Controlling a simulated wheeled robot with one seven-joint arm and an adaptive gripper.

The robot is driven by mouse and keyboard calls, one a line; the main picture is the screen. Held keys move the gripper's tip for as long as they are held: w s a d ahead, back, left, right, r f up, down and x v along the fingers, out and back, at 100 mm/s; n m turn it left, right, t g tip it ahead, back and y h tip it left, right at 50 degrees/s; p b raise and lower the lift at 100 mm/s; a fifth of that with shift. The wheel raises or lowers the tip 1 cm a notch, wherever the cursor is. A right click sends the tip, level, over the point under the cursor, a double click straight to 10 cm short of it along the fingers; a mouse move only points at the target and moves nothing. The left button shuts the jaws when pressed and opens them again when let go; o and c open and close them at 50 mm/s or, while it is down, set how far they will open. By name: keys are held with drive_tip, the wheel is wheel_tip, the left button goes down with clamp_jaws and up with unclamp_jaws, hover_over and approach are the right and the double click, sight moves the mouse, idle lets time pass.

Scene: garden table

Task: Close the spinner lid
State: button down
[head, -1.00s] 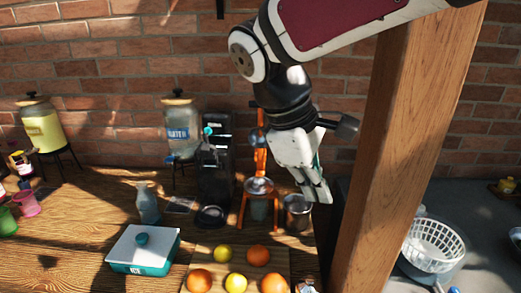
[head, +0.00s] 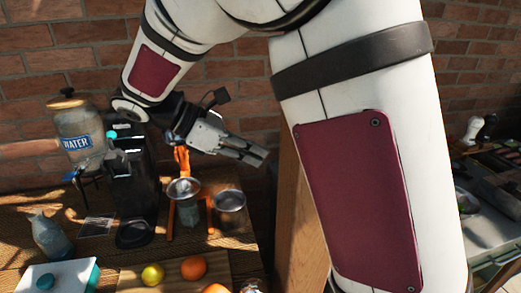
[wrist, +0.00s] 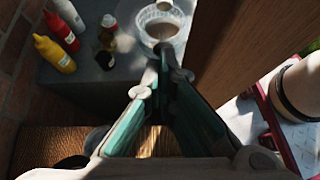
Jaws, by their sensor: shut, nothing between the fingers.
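My gripper (head: 254,154) is shut and empty in the head view, raised in front of the brick wall near the wooden post. In the wrist view its fingertips (wrist: 166,55) come together just below a pale, see-through bowl with a lattice side (wrist: 162,42), which looks like the spinner. The bowl stands on a grey counter beyond the fingertips, apparently apart from them. A small white piece shows over the bowl at the top edge; I cannot tell whether it is part of the lid. In the head view my arm hides the place of the spinner.
The wooden post (head: 294,225) stands between the wooden table and the grey counter. Yellow (wrist: 53,54) and red (wrist: 62,31) bottles stand left on the counter. An orange juicer (head: 182,162), steel cup (head: 230,200), water dispenser (head: 80,135) and fruit crowd the table.

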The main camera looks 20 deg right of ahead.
drive_tip(key=s+d+f+p, duration=0.1)
drive_tip(key=d+f, duration=0.1)
drive_tip(key=d, duration=0.3)
drive_tip(key=s+d+f+p, duration=0.1)
drive_tip(key=d, duration=0.4)
drive_tip(key=shift+s+f, duration=0.25)
drive_tip(key=shift+f, duration=0.15)
drive_tip(key=shift+d, duration=0.1)
